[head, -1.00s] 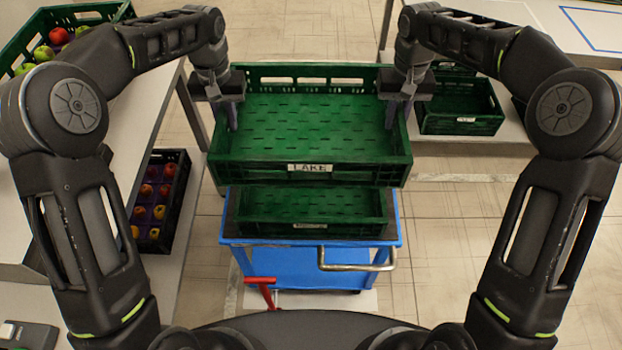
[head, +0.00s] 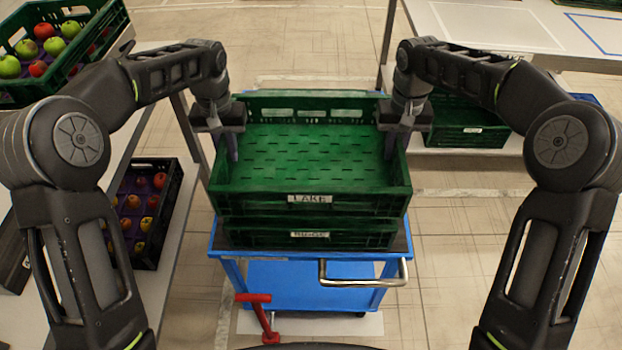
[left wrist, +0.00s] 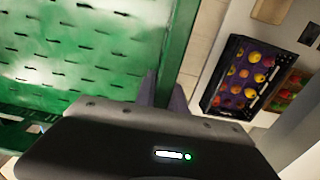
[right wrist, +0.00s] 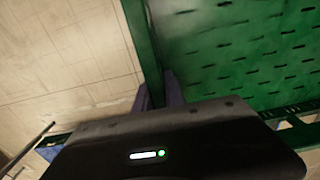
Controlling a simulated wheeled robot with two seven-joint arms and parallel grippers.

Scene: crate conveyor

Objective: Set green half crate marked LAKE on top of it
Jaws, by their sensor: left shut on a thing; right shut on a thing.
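The green half crate marked LAKE (head: 310,197) is empty and level in the head view. It sits directly above another green crate (head: 310,238), whose label looks like RIDGE, on a blue cart (head: 312,275). I cannot tell whether the two crates touch fully or a thin gap is left. My left gripper (head: 230,145) is shut on the LAKE crate's left wall, which also shows in the left wrist view (left wrist: 182,45). My right gripper (head: 393,145) is shut on its right wall, also in the right wrist view (right wrist: 140,40). The lower crate's inside is hidden.
A green crate of apples (head: 62,45) stands on the left table. The cart has a metal handle (head: 363,282) in front.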

